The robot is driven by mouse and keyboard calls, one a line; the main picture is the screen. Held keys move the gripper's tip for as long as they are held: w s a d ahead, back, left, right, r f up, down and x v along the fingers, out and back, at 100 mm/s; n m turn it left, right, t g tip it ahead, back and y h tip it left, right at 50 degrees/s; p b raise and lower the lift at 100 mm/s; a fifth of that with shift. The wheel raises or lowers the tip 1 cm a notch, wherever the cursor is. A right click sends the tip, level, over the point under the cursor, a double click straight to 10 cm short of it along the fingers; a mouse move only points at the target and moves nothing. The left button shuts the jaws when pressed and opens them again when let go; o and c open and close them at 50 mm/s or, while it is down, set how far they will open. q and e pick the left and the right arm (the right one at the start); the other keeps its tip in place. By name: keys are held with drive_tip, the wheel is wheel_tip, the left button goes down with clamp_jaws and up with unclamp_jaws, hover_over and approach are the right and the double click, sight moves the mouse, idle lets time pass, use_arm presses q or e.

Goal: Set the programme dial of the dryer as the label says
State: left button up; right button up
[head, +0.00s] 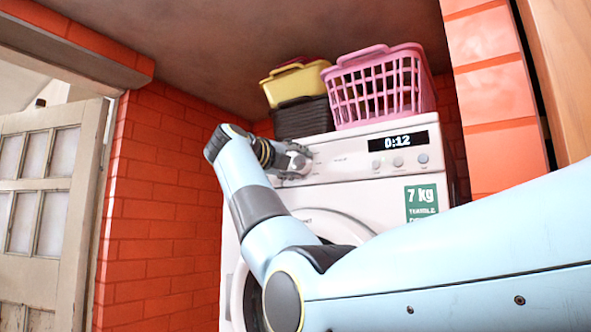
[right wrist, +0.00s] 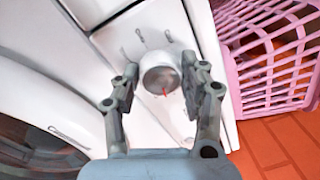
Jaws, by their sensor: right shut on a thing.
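The white dryer (head: 345,190) stands against the brick wall. Its display (head: 390,142) reads 0:12. A green label (head: 421,200) on its front reads "7 kg" above smaller text; my right arm hides the lower part. The round programme dial (right wrist: 160,72) has a red pointer mark towards the lower edge of its face in the right wrist view. My right gripper (right wrist: 157,88) has its fingers on both sides of the dial and is shut on it. In the head view the right gripper (head: 292,160) is at the panel's left end and covers the dial. My left gripper is not in view.
A pink basket (head: 378,85) stands on the dryer's top, with yellow (head: 296,82) and dark (head: 303,118) baskets left of it. Small knobs (head: 398,161) sit below the display. The round door (head: 325,225) is partly behind my right arm. A panelled door (head: 45,200) is at left.

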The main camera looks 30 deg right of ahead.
drive_tip(key=m+b, duration=0.1)
drive_tip(key=m, duration=0.3)
drive_tip(key=shift+f+m+g, duration=0.1)
drive_tip(key=shift+m+g, duration=0.2)
drive_tip(key=shift+m, duration=0.1)
drive_tip(key=m+b, duration=0.1)
drive_tip(key=m, duration=0.4)
drive_tip(key=shift+m, duration=0.4)
drive_tip(key=m+b, duration=0.1)
drive_tip(key=m, duration=0.4)
drive_tip(key=shift+s+g, duration=0.1)
drive_tip(key=shift+g, duration=0.2)
drive_tip(key=m, duration=0.5)
drive_tip(key=shift+y+b, duration=0.35)
drive_tip(key=shift+y, duration=0.05)
drive_tip(key=m, duration=0.5)
drive_tip(key=shift+s+d+b, duration=0.1)
drive_tip(key=shift+s+b, duration=0.05)
drive_tip(key=shift+b, duration=0.2)
drive_tip(key=m, duration=0.4)
drive_tip(key=shift+y+b, duration=0.3)
drive_tip(key=shift+b, duration=0.1)
drive_tip(key=m+t+b, duration=0.1)
drive_tip(key=m, duration=0.4)
drive_tip(key=shift+f, duration=0.1)
drive_tip(key=shift+m+b, duration=0.35)
drive_tip(key=shift+m, duration=1.55)
